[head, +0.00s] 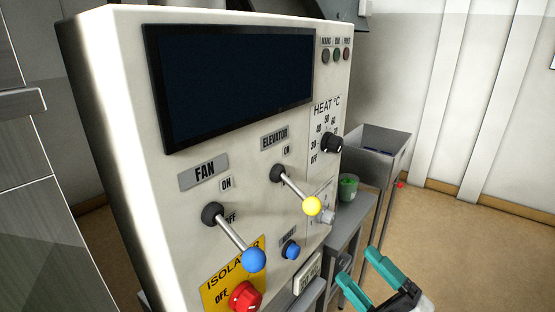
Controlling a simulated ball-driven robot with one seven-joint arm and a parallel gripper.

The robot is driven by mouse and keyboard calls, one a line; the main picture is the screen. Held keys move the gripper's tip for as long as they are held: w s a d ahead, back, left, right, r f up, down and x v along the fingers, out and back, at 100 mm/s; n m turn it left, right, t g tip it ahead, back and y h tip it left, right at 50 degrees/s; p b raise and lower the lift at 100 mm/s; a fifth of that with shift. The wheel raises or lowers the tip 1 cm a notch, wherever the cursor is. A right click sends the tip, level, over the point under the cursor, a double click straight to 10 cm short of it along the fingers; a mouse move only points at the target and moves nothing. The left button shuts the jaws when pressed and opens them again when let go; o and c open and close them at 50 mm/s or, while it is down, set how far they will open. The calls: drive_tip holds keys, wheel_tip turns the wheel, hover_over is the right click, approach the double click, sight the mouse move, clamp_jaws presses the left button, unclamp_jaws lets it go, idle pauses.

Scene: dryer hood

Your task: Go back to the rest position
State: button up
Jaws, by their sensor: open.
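My gripper (360,277) is at the bottom right of the head view, with its two teal fingers apart and nothing seen between them. It appears in front and to the right of the white control panel (110,60), apart from it in the picture. The fan lever with a blue ball (254,260) and the elevator lever with a yellow ball (311,206) stick out from the panel, both angled down to the right. The rest of my arm is mostly out of frame.
The panel also carries a dark screen (230,80), a black heat knob (331,142), a blue button (290,249) and a red isolator knob (245,296). A green tub (348,186) and a grey metal bin (385,145) stand behind. Open floor (470,240) lies to the right.

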drive_tip(key=d+f+m+t+h, duration=0.2)
drive_tip(key=d+m+t+h, duration=0.2)
drive_tip(key=d+m+h, duration=1)
drive_tip(key=s+d+f+m+g+h, duration=0.3)
drive_tip(key=f+m+g, duration=0.1)
drive_tip(key=f, duration=0.1)
drive_tip(key=s+d+f+m+g+h, duration=0.2)
drive_tip(key=d+f+m+g+h, duration=0.15)
drive_tip(key=f, duration=0.25)
drive_tip(key=s+a+f+m+g+y, duration=0.25)
drive_tip(key=s+f+g, duration=0.45)
drive_tip(key=s+f, duration=0.45)
drive_tip(key=s+a+f+g+y, duration=0.1)
drive_tip(key=s+a+f+g, duration=0.1)
drive_tip(key=s, duration=0.4)
drive_tip(key=s+a+f+g+y, duration=0.1)
drive_tip(key=s+a+g+y, duration=0.1)
drive_tip(key=s, duration=0.4)
drive_tip(key=shift+a+f+n+g, duration=0.4)
drive_tip(key=shift+a+g, duration=0.3)
drive_tip(key=shift+g, duration=0.25)
drive_tip(key=shift+s, duration=0.1)
